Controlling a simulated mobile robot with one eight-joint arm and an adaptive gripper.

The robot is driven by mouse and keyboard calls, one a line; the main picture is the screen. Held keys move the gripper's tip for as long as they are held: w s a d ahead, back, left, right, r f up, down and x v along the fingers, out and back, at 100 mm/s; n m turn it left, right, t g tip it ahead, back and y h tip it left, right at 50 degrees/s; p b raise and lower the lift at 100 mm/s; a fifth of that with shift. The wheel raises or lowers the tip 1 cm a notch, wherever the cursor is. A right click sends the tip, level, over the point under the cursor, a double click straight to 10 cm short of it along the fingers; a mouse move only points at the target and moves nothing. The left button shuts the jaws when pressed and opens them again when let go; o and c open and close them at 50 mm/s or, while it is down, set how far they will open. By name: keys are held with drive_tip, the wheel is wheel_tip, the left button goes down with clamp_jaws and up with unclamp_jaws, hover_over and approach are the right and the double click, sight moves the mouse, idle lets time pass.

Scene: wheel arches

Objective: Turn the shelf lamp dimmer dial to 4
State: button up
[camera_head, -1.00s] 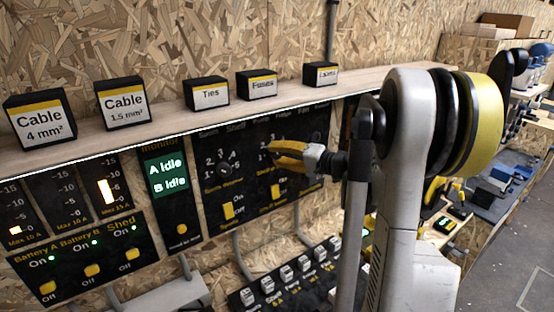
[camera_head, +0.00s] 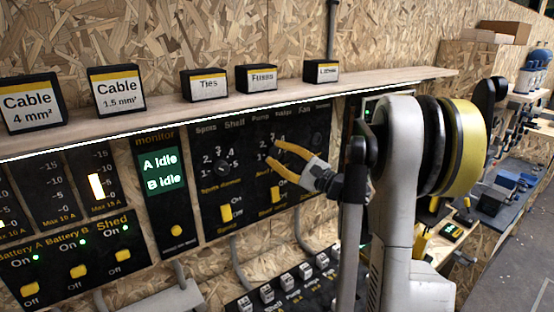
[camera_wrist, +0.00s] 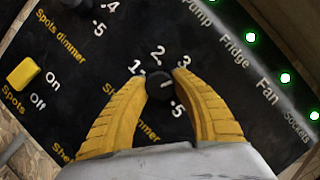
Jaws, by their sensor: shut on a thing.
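The shelf lamp dimmer dial (camera_wrist: 160,86) is a small black knob on a black panel, with white numbers around it. In the wrist view I can read 1, 2, 3 and 5; the 4 is hidden by the right finger. A short light mark on the knob points roughly right, towards that finger. Its yellow label is partly covered by the left finger and reads "Sh… dimmer". My gripper (camera_wrist: 160,82) has its yellow fingers shut on the knob from both sides. In the head view my gripper (camera_head: 272,152) reaches the panel from the right.
The spots dimmer dial (camera_head: 222,168) is left of my gripper. Yellow switches (camera_head: 226,212) sit below the dials. A wooden shelf (camera_head: 290,104) with labelled boxes runs above the panel. Several grey plugs or switches (camera_head: 287,281) line a strip below.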

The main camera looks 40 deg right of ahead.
drive_tip(key=m+t+h+b, duration=0.1)
drive_tip(key=m, duration=0.2)
drive_tip(key=m+t+h, duration=0.1)
drive_tip(key=m, duration=0.2)
drive_tip(key=shift+b, duration=0.4)
drive_tip(key=shift+m+h, duration=0.3)
drive_tip(key=shift+m, duration=0.1)
drive_tip(key=o, duration=1.2)
drive_tip(key=v, duration=1.2)
